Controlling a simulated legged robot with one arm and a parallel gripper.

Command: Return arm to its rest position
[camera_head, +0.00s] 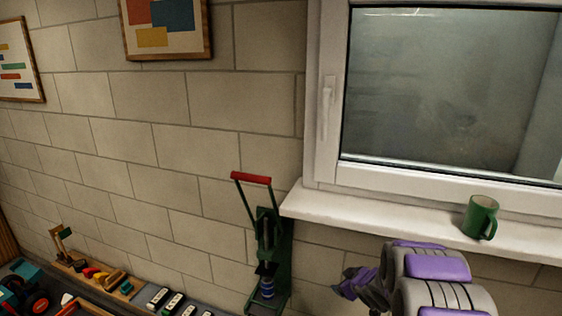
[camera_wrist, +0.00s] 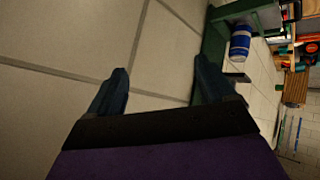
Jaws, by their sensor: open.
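My gripper (camera_wrist: 160,88) is open in the wrist view, its two dark fingers apart with nothing between them. Past the fingers is a pale block wall. In the head view my arm, grey with purple pads, is at the lower right below the window sill, and my gripper (camera_head: 352,286) points left toward the wall. Whether its jaws are open is hard to see from there.
A green press with a red handle (camera_head: 252,178) stands left of my gripper, with a blue can (camera_head: 267,288) in it. The can also shows in the wrist view (camera_wrist: 240,42). A green mug (camera_head: 480,217) stands on the white sill (camera_head: 390,222). Toys (camera_head: 95,273) lie lower left.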

